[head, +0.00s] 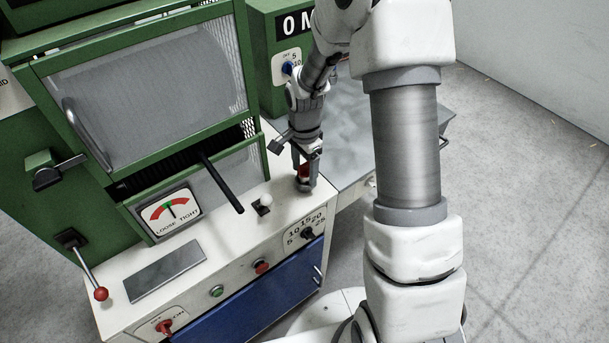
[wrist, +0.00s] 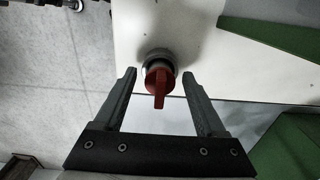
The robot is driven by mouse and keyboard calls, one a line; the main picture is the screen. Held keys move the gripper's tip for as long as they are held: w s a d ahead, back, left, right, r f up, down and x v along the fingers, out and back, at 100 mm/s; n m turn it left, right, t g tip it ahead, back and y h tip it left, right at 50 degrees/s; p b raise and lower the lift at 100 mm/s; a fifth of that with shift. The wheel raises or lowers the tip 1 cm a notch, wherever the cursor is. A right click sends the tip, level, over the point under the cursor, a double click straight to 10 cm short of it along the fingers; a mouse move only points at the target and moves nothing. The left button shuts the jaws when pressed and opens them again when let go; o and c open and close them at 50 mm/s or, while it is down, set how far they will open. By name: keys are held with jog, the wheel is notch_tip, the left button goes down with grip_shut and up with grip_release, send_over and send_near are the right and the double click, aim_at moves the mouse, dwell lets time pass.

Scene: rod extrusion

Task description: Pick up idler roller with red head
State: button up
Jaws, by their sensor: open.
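The idler roller with the red head (wrist: 160,82) stands on the white machine top in the wrist view. Its red head has a narrow grip bar and sits on a round grey collar. My gripper (wrist: 159,75) is open, with one finger on each side of the red head and visible gaps to both. In the head view my gripper (head: 305,180) points down at the right end of the white top, and a bit of the red head (head: 303,170) shows between the fingers. The lower part of the roller is hidden.
A black lever (head: 222,184) and a white ball knob (head: 266,200) stand left of my gripper. The green guarded housing (head: 150,85) rises behind. A grey metal table (head: 355,140) lies to the right. A loose-tight gauge (head: 170,211) is further left.

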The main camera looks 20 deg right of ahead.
grip_shut()
dwell(0.3)
jog(key=shift+r, duration=0.1)
